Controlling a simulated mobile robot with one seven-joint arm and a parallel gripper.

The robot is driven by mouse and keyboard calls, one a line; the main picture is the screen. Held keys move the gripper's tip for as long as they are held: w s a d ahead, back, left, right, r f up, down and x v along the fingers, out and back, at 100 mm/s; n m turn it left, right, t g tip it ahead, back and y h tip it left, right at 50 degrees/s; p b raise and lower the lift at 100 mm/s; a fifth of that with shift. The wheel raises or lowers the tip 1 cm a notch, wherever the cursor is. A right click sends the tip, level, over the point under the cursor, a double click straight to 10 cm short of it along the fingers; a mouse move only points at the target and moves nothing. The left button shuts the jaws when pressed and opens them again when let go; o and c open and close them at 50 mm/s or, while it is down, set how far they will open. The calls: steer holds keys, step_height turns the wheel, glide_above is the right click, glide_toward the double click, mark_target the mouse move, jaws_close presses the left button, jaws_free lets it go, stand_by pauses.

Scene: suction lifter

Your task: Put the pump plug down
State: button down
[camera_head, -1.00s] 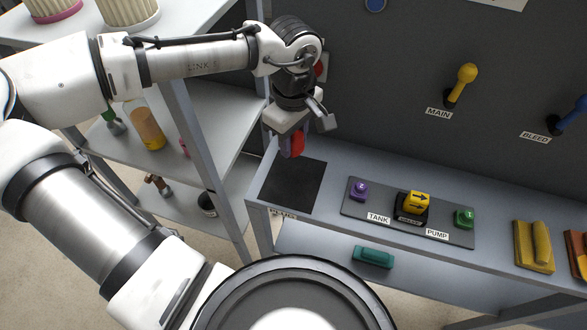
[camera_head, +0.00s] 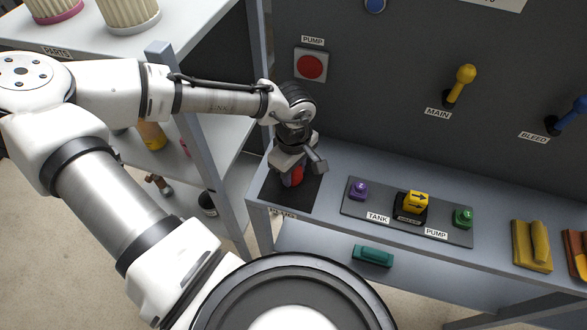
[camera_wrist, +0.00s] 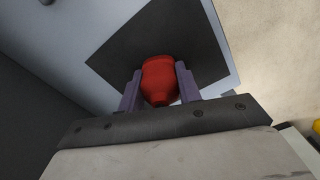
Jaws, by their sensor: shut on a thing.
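My gripper (camera_head: 297,172) is low over the black mat (camera_head: 276,193) at the left end of the grey bench. It is shut on the red pump plug (camera_head: 297,174), which is mostly hidden by the gripper in the head view. In the wrist view, the plug (camera_wrist: 160,80) sits between the two fingers (camera_wrist: 160,88) with the mat (camera_wrist: 125,50) behind it. I cannot tell whether the plug touches the mat.
Right of the mat is a dark plate (camera_head: 385,220) with a purple plug (camera_head: 358,190), a yellow arrowed block (camera_head: 416,202) and a green plug (camera_head: 464,217). A red PUMP button (camera_head: 310,67) is on the back panel. A shelf post (camera_head: 200,125) stands at left.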

steer(key=shift+f, duration=0.15)
steer(key=c, duration=1)
jaws_free()
steer(key=shift+o, duration=0.2)
step_height(320, 180, up, 12)
steer(key=shift+r, duration=0.15)
steer(key=shift+d, duration=0.1)
